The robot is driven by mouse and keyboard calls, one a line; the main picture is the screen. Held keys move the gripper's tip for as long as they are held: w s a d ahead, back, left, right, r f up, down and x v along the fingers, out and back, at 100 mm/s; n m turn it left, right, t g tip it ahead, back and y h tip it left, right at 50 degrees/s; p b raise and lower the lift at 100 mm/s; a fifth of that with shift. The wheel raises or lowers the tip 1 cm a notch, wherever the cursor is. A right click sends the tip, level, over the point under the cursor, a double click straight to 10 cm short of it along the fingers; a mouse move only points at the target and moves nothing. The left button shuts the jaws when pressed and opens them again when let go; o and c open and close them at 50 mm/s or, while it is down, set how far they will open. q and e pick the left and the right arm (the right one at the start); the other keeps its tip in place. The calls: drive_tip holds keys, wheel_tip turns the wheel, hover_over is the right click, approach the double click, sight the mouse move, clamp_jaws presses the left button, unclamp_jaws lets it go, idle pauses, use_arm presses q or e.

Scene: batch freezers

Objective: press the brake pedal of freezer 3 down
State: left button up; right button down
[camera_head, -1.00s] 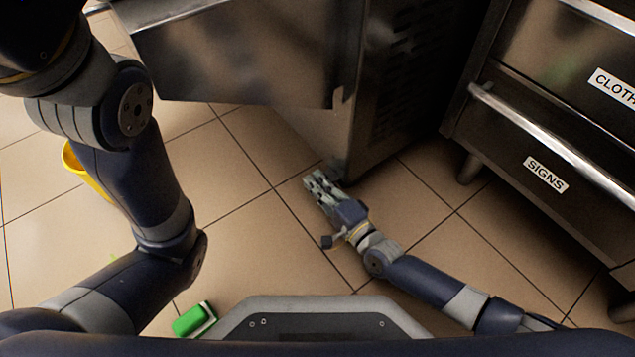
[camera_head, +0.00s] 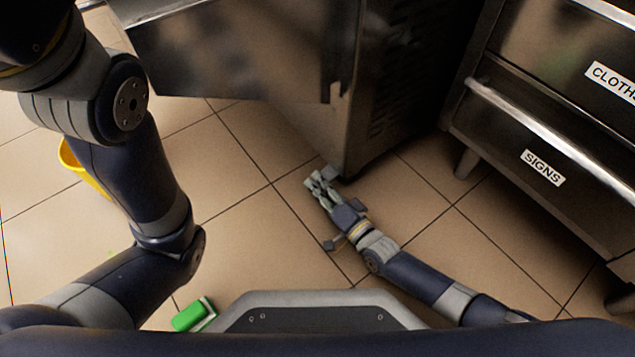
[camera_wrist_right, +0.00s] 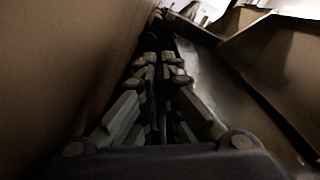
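A steel freezer (camera_head: 240,50) stands at the top middle of the head view; no number shows on it. My right gripper (camera_head: 318,180) is low over the floor at the freezer's near bottom corner. A small grey piece (camera_head: 329,173) shows at its fingertips; I cannot tell whether it is the brake pedal or part of the gripper. In the right wrist view, the fingers (camera_wrist_right: 161,62) run close together with a thin dark gap and nothing visible between them. No pedal is clearly visible there. My left arm crosses the left side; its gripper is out of view.
A steel drawer cabinet (camera_head: 500,125) labelled CLOTHS and SIGNS stands on legs at the right. A yellow container (camera_head: 80,165) is partly hidden behind my left arm. A green object (camera_head: 190,315) lies near my base. Tiled floor in the middle is clear.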

drive_tip(key=c, duration=1.8)
unclamp_jaws()
drive_tip(key=shift+d, duration=0.1)
drive_tip(key=v, duration=1.1)
drive_tip(key=shift+f, duration=0.1)
drive_tip(key=shift+s+d, duration=0.25)
drive_tip(key=shift+s, duration=0.15)
